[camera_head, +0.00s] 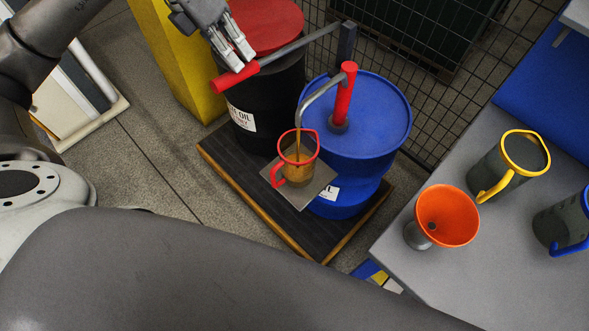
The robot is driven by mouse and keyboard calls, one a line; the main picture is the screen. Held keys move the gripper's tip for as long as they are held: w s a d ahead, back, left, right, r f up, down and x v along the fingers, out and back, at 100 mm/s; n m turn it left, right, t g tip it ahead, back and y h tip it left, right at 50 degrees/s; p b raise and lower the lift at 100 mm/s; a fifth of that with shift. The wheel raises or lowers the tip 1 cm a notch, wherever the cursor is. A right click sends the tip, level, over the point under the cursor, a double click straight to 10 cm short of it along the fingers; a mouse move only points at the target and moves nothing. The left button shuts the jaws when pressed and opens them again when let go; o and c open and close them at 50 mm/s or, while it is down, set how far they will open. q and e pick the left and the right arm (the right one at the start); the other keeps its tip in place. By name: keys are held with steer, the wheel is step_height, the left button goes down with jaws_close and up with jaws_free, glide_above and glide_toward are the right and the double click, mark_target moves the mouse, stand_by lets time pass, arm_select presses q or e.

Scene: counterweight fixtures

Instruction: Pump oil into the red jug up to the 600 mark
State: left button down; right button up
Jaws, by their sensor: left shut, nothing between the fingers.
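The red jug (299,157), clear-walled with a red rim and handle, stands on a small grey plate (314,195) in front of the blue drum (376,110). Brown oil runs from the grey spout (311,97) of the red pump (343,95) into it. Oil shows inside the jug; the level and the 600 mark are too small to read. The pump lever (298,46) reaches left and ends in a red grip (224,83). My left gripper (241,62) is shut, with its fingertips at the red grip, not around it. My right gripper is not in view.
A black drum (272,95) with a red lid stands left of the blue drum on a dark pallet (240,165). A grey table (465,255) at right bears an orange funnel (447,215), a yellow-rimmed jug (505,165) and a blue-handled jug (565,222). Wire mesh stands behind.

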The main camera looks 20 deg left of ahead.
arm_select(q)
step_height(320, 180, down, 7)
steer(key=b, duration=0.4)
steer(key=shift+r+b, duration=0.15)
steer(key=shift+b, duration=0.25)
step_height(320, 180, up, 13)
steer(key=p, duration=1)
steer(key=shift+f, duration=0.3)
step_height(320, 180, down, 13)
steer(key=b, duration=1)
steer(key=shift+r+b, duration=0.2)
steer(key=shift+b, duration=0.2)
step_height(320, 180, up, 13)
steer(key=p, duration=1)
steer(key=shift+r, duration=0.1)
steer(key=shift+f, duration=0.2)
